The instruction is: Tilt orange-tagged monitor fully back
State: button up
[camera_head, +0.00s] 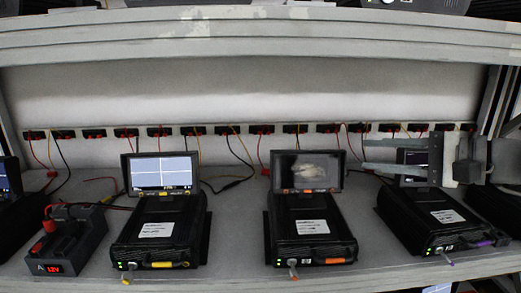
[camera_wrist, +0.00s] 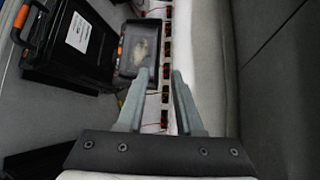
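The orange-tagged monitor (camera_head: 307,171) stands at the back of a black case (camera_head: 309,228) with an orange handle, right of centre in the head view. Its screen is dark with a pale blurred patch, and orange tags sit on its lower edge. It looks roughly upright; its exact tilt is hard to tell. My gripper (camera_head: 366,155) is to the right of this monitor, fingers pointing left, open and empty. In the wrist view the monitor (camera_wrist: 139,50) lies beyond the fingertips (camera_wrist: 160,74), with the left fingertip overlapping its edge. Contact cannot be told.
A yellow-tagged monitor (camera_head: 161,174) with a lit screen stands on a case to the left. A purple-handled case (camera_head: 432,220) is at right, its monitor partly hidden by my gripper. Red sockets and wires (camera_head: 263,130) line the back wall. A shelf beam (camera_head: 250,42) runs above.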

aim_at(309, 151)
jog(key=x, duration=1.2)
jog(key=shift+w, duration=0.1)
grip_shut()
dwell(1.0)
